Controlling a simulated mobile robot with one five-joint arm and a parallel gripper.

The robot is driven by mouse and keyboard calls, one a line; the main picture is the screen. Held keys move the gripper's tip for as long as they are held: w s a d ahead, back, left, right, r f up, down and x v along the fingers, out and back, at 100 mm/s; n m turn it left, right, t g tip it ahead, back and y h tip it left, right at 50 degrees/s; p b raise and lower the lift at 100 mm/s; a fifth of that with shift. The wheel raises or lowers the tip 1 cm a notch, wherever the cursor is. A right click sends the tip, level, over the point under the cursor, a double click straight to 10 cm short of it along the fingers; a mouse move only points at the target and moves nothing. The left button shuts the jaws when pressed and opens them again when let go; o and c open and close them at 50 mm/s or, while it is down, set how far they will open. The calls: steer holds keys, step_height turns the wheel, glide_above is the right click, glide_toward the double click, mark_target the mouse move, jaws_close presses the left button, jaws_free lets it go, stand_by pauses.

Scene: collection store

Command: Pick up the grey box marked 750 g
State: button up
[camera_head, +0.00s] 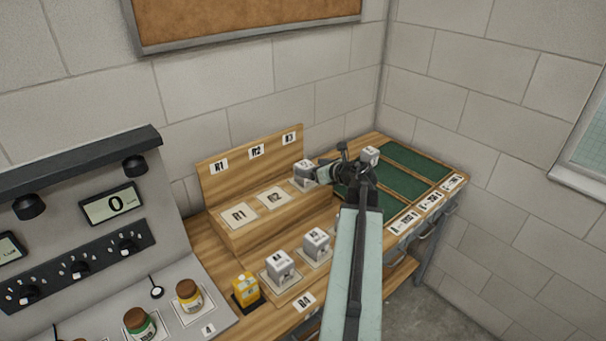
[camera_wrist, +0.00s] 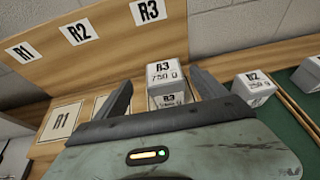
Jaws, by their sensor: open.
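A grey box (camera_wrist: 165,77) with a top label that seems to read R3 and 750 g stands at the R3 place of the wooden stepped rack. In the head view this box (camera_head: 303,174) is at the right end of the raised step, partly hidden by my gripper. My gripper (camera_head: 319,172) is open, close to the box on its right side in the head view. In the wrist view the box shows between the two spread fingers, with a gap on each side. I cannot tell whether the fingers reach past its near face.
Another grey box (camera_wrist: 254,88), seemingly marked R2, stands on the right near the green mat (camera_head: 412,160). Two more grey boxes (camera_head: 279,265) (camera_head: 316,242) sit on front plates beside a yellow box (camera_head: 246,289). The R1 (camera_head: 239,215) and R2 (camera_head: 273,197) plates are empty.

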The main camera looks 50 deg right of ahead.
mark_target(306, 165)
steer(key=x, duration=0.1)
steer(key=b+x, duration=0.1)
steer(key=x, duration=0.1)
steer(key=b+x, duration=0.1)
steer(key=x, duration=0.1)
steer(key=shift+s+d+f, duration=0.2)
steer(key=shift+d, duration=0.2)
steer(key=shift+w+f, duration=0.1)
steer(key=shift+w, duration=0.25)
steer(key=shift+s, duration=0.1)
jaws_close()
steer(key=shift+r, duration=0.25)
